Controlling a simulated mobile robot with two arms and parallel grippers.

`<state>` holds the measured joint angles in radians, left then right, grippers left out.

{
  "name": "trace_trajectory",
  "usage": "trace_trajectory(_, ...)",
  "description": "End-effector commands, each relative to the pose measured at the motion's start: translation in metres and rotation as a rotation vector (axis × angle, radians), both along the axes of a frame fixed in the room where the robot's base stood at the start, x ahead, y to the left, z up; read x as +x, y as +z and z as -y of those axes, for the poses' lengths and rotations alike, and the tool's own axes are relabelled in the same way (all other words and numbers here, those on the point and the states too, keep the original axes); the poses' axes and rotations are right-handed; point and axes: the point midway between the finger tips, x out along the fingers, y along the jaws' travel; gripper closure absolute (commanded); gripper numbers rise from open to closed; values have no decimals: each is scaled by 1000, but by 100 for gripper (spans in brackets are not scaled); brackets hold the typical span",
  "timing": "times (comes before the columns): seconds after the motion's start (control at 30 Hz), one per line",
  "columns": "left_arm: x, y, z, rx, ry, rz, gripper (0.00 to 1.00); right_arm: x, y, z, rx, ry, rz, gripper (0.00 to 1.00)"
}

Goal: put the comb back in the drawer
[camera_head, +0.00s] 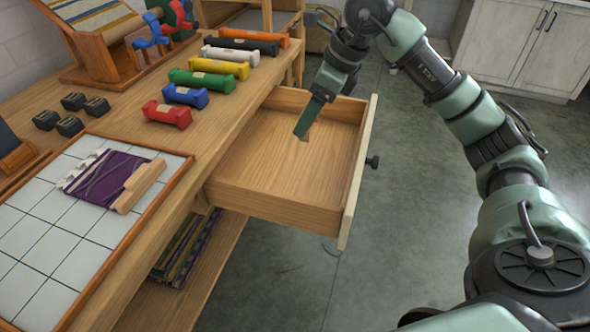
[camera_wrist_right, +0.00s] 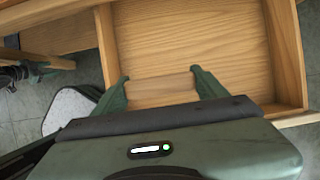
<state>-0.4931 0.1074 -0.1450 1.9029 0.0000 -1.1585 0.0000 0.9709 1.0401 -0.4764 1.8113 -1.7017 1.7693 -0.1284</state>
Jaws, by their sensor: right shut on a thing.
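The drawer (camera_head: 262,168) is pulled open from the wooden bench, and its floor looks bare. My right gripper (camera_head: 303,133) reaches down over the drawer from the back right. In the wrist view its two fingers (camera_wrist_right: 161,76) are shut on a wooden piece, which I take for the comb (camera_wrist_right: 161,90). The comb's colour is close to the drawer's wood (camera_wrist_right: 225,40), so its outline is faint. In the head view the comb is almost wholly hidden by the fingers. I cannot tell whether it touches the drawer floor. My left gripper is not in view.
A row of coloured skeins, including a red one (camera_head: 167,114), lies on the bench beside the drawer. A tiled board (camera_head: 40,255) holds a purple woven piece (camera_head: 103,178) with a wooden bar. Small black blocks (camera_head: 70,126) and a loom (camera_head: 97,55) stand behind. The drawer front (camera_head: 358,170) is a raised edge.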

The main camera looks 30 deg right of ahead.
Motion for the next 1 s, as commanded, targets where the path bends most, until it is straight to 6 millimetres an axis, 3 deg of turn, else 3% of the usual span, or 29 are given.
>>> trace_trajectory(0.1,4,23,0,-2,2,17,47,-2,-39,0,-1,2,-8,60)
trace_trajectory(0.4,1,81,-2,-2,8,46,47,-1,-113,0,0,4,-6,60)
trace_trajectory(0.83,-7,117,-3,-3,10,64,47,-1,-164,-1,1,5,-5,60)
trace_trajectory(1.0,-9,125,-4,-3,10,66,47,-1,-174,0,0,6,-3,60)
